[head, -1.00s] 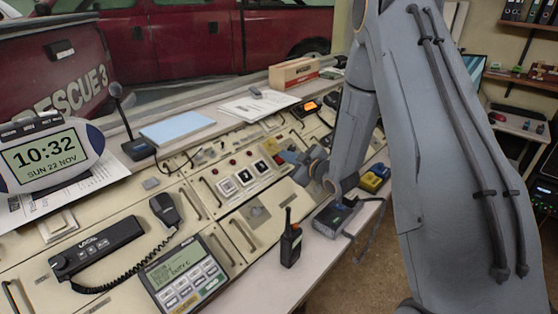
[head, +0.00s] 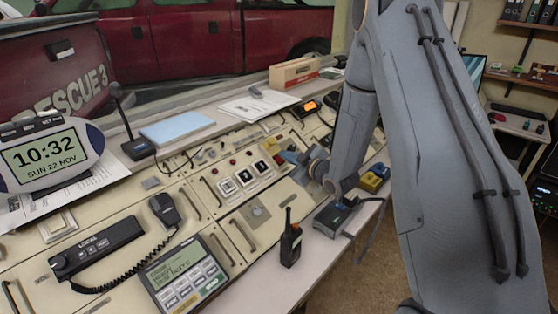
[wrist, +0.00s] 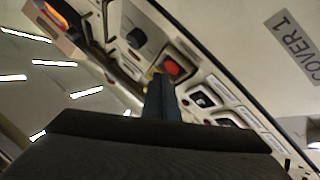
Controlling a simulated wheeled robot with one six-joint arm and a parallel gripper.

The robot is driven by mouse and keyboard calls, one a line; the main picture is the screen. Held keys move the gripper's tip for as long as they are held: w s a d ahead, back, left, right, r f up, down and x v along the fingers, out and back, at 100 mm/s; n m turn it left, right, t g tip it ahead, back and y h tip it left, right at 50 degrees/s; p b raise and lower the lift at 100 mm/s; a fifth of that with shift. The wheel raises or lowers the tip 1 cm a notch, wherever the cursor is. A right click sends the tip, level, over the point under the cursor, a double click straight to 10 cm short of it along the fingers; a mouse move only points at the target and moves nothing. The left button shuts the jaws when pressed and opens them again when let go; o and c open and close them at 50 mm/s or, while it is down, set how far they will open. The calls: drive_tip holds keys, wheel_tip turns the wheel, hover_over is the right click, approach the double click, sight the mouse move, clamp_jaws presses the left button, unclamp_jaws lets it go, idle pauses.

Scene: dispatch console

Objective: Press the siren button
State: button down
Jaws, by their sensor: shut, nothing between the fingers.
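My gripper (head: 288,158) is low over the middle of the sloping console (head: 253,212); its fingers are closed together with nothing between them. In the wrist view the fingers (wrist: 160,97) point towards a red button (wrist: 172,68) in a square housing. Dark buttons in white frames, one of them (wrist: 203,98), line up beside it; in the head view white-framed buttons (head: 245,177) sit left of my gripper. I cannot read which button is the siren. Contact between the fingertips and any button cannot be seen.
A handheld radio (head: 290,240) stands upright at the console's front edge. A desk microphone (head: 138,148), a clock (head: 50,157), a corded radio unit (head: 97,245) and a keypad with a screen (head: 187,275) stand to the left.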

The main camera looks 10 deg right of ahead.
drive_tip(key=shift+w+a+f+b, duration=0.15)
drive_tip(key=shift+w+f+b, duration=0.1)
drive_tip(key=shift+f+b, duration=0.15)
drive_tip(key=shift+w+a+f+b, duration=0.2)
drive_tip(key=shift+f+b, duration=0.15)
drive_tip(key=shift+f, duration=0.15)
idle(1.1)
drive_tip(key=shift+s+d+r+p, duration=0.2)
drive_tip(key=shift+s+r+p, duration=0.1)
drive_tip(key=shift+r, duration=0.15)
drive_tip(key=shift+s+d+r+p, duration=0.15)
drive_tip(key=shift+r+p, duration=0.15)
drive_tip(key=shift+r, duration=0.1)
drive_tip(key=shift+s+d+r+p, duration=0.25)
drive_tip(key=shift+s+r+p, duration=0.1)
drive_tip(key=shift+r+p, duration=0.3)
drive_tip(key=shift+s+d+r+p, duration=0.25)
drive_tip(key=shift+s+r+p, duration=0.15)
drive_tip(key=shift+r, duration=0.35)
drive_tip(key=shift+s+d+r+p, duration=0.3)
drive_tip(key=shift+r+p, duration=0.25)
drive_tip(key=shift+r, duration=0.15)
